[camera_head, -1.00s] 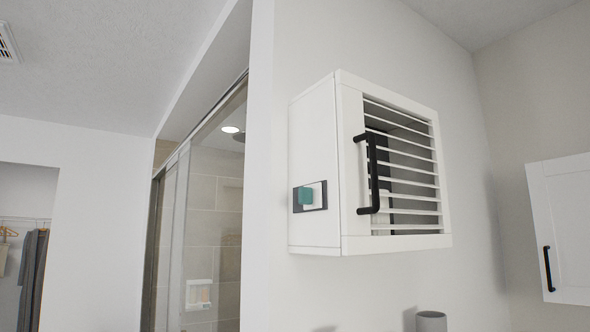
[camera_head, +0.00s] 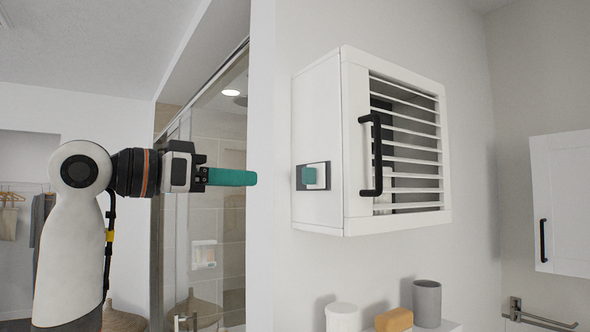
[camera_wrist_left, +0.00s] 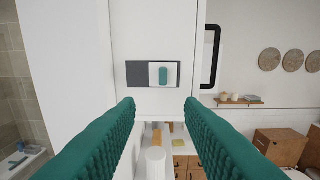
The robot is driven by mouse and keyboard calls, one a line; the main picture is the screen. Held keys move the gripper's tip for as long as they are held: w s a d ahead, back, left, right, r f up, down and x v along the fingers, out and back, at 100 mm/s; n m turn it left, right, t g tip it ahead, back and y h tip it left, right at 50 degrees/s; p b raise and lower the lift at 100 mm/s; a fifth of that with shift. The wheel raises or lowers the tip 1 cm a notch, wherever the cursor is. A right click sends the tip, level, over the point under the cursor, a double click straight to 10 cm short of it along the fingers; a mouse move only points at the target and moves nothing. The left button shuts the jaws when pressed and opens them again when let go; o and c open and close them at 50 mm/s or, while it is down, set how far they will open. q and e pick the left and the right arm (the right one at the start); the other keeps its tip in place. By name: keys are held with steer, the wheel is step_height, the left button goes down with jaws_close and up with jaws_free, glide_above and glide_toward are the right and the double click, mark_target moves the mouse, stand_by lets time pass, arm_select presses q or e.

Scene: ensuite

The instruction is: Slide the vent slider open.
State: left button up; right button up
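The vent slider is a small teal knob (camera_head: 309,176) on a white plate in a dark slot, set in the left side of a white wall cabinet (camera_head: 318,100). In the left wrist view the knob (camera_wrist_left: 163,75) and its plate sit toward the right of the slot, and dark slot (camera_wrist_left: 137,73) shows on the left. My left gripper (camera_head: 252,178) is to the left of the slider at about its height, pointing at it with a gap between. In the left wrist view its two teal fingers (camera_wrist_left: 160,104) are wide apart with nothing between them. My right gripper is not in view.
The cabinet's slatted front has a black handle (camera_head: 373,155). Below, a shelf holds a grey cup (camera_head: 427,302), a white cylinder (camera_head: 343,317) and a tan block (camera_head: 394,319). A glass shower (camera_head: 205,235) lies behind my left arm. A second white cabinet (camera_head: 562,190) hangs at right.

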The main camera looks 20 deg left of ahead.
mark_target(303, 172)
arm_select(q)
steer(key=p+x, duration=0.1)
steer(key=x, duration=0.2)
steer(key=r+p+x, duration=0.1)
steer(key=p+x, duration=0.1)
steer(key=x, duration=0.1)
steer(key=r+p+x, duration=0.1)
steer(key=x, duration=0.3)
steer(key=shift+s+d+p, duration=0.15)
steer(key=shift+p, duration=0.2)
steer(key=shift+w+d+f, duration=0.2)
steer(key=shift+w+d, duration=0.15)
steer(key=shift+w, duration=0.1)
jaws_close()
